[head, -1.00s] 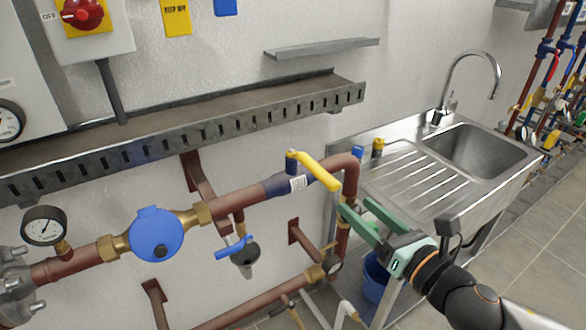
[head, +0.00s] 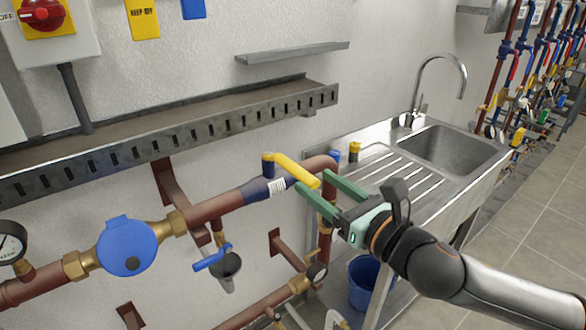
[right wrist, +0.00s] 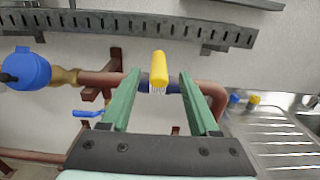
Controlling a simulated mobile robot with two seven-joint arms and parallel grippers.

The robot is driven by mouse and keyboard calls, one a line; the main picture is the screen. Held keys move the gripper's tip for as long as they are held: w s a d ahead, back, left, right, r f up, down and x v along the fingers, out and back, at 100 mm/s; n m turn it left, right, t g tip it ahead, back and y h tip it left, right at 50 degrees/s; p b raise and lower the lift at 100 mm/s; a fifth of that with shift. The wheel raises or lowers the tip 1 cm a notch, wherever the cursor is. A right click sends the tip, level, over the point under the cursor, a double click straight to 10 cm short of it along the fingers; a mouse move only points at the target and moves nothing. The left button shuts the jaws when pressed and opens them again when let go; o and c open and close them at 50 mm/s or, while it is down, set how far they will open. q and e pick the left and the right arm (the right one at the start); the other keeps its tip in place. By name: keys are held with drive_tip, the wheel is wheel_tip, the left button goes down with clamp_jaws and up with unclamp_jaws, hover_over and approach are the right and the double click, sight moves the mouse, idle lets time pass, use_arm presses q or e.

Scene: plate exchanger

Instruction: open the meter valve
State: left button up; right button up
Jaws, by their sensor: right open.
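The valve's yellow lever handle (head: 288,166) sits on a dark blue valve body (head: 257,191) in the copper-brown pipe, right of the blue round meter (head: 127,246). The handle slants down and to the right, outward over the pipe. My right gripper (head: 312,181) is open, with its two green fingers at the handle's free end. In the right wrist view the yellow handle end (right wrist: 159,68) shows between the fingertips, with a gap on each side. Whether it lies within the fingers' depth is hard to tell. My left gripper is not in view.
A slotted metal tray (head: 200,132) runs along the wall above the pipe. A steel sink (head: 455,150) stands to the right, with a blue bucket (head: 363,290) below. A small blue-handled tap (head: 212,257) hangs under the pipe. The floor at right is clear.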

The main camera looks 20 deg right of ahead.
sight(293, 164)
drive_tip(key=p+x, duration=0.1)
drive_tip(key=x, duration=0.7)
drive_tip(key=shift+a, duration=0.1)
drive_tip(key=shift+c, duration=0.2)
clamp_jaws()
idle(1.0)
